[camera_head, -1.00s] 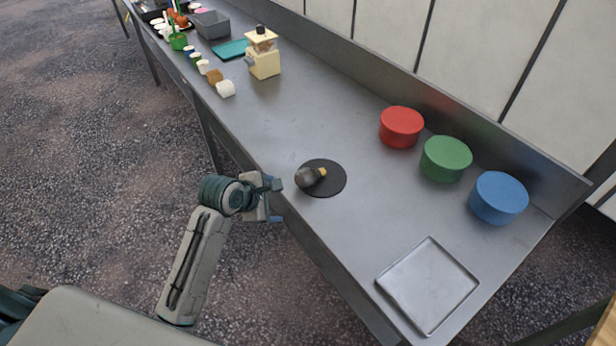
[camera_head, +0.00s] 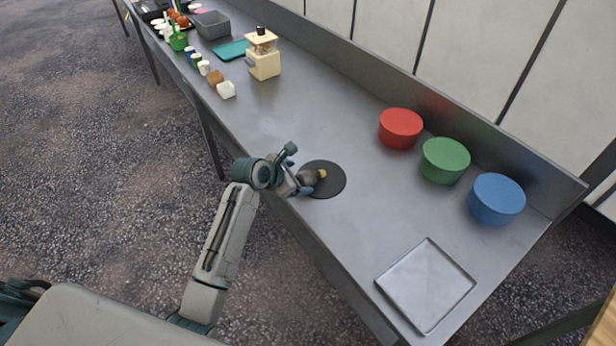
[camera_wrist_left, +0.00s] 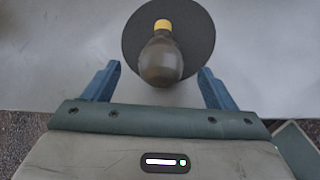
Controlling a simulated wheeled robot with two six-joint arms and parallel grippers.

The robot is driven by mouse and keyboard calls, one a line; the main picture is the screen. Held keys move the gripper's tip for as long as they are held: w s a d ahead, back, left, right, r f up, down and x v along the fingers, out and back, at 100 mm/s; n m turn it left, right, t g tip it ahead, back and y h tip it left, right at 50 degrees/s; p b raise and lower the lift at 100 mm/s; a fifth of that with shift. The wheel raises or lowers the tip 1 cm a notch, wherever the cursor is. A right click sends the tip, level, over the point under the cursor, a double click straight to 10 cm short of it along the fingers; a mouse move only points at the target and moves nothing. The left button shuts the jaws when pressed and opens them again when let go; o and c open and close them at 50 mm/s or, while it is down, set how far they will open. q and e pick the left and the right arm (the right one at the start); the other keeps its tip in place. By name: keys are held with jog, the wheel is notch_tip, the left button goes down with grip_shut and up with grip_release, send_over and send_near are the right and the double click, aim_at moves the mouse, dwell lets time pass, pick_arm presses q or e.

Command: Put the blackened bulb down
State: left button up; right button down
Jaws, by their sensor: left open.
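The blackened bulb (camera_head: 309,177), dark with a yellow cap, lies on its side on a round black mat (camera_head: 335,181) near the table's front edge. In the left wrist view the bulb (camera_wrist_left: 161,58) lies on the mat (camera_wrist_left: 203,37), its cap pointing away from me. My left gripper (camera_head: 299,184) is open at the bulb's rounded end. In the left wrist view its blue fingers (camera_wrist_left: 160,84) stand apart, one to each side of the bulb's glass end, with gaps on both sides. My right gripper is not in view.
Red (camera_head: 400,129), green (camera_head: 445,160) and blue (camera_head: 496,199) round tubs stand along the back. A square metal tray (camera_head: 426,285) lies at the near right. A cream machine (camera_head: 263,55) and several small items stand at the far left. The middle of the table is clear.

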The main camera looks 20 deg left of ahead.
aim_at(304, 176)
pick_arm(q)
jog(key=p+x, duration=0.1)
jog(key=x, duration=0.3)
jog(key=shift+f, duration=0.1)
jog(key=shift+s, duration=0.1)
jog(key=c, duration=0.9)
jog(key=shift+o, duration=0.2)
